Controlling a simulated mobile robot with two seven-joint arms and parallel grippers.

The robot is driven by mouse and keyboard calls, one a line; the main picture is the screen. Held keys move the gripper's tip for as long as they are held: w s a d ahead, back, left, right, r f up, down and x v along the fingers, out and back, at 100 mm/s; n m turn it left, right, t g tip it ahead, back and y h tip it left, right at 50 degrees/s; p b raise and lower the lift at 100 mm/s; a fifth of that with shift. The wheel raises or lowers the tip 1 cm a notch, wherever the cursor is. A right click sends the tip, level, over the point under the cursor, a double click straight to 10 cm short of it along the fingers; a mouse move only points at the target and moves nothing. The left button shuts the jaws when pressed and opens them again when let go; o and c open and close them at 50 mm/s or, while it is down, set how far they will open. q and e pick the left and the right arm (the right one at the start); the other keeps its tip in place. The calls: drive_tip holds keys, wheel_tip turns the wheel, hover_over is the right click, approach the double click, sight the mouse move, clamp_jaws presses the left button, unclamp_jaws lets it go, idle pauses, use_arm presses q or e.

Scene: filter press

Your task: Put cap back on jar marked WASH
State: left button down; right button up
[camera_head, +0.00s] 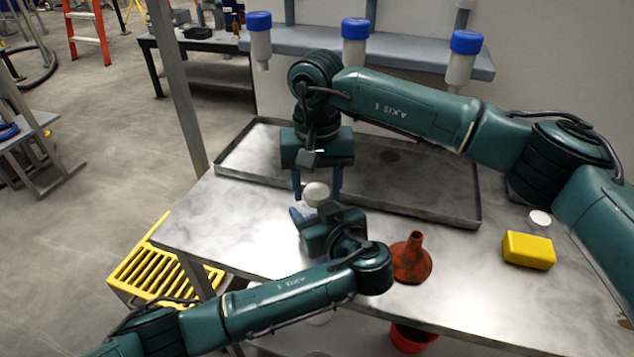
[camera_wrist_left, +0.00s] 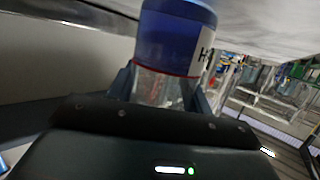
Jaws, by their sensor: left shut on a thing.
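My left gripper (camera_head: 308,216) is shut on a jar, which also shows in the left wrist view (camera_wrist_left: 160,84). It has a clear part between the fingers, a blue part, a red line and a pale label showing only an "H". In the head view the left gripper mostly hides the jar; a round white top (camera_head: 316,193) shows above it. My right gripper (camera_head: 317,190) points down over it, fingers apart on either side of the white top. Small gaps seem to show; contact is unclear. A white disc like a cap (camera_head: 540,218) lies on the table at the right.
A shallow metal tray (camera_head: 455,208) lies behind the grippers on the metal table (camera_head: 215,225). A rusty red funnel (camera_head: 411,260) and a yellow block (camera_head: 528,250) stand at the right. Blue-topped bottles (camera_head: 260,40) hang along the back. The table's left part is clear.

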drive_tip(key=c, duration=0.7)
drive_tip(key=shift+m, duration=1.6)
drive_tip(key=shift+c, duration=0.3)
drive_tip(key=o, duration=1.1)
drive_tip(key=shift+r, duration=0.1)
drive_tip(key=shift+r, duration=2.2)
drive_tip(key=shift+c, duration=0.3)
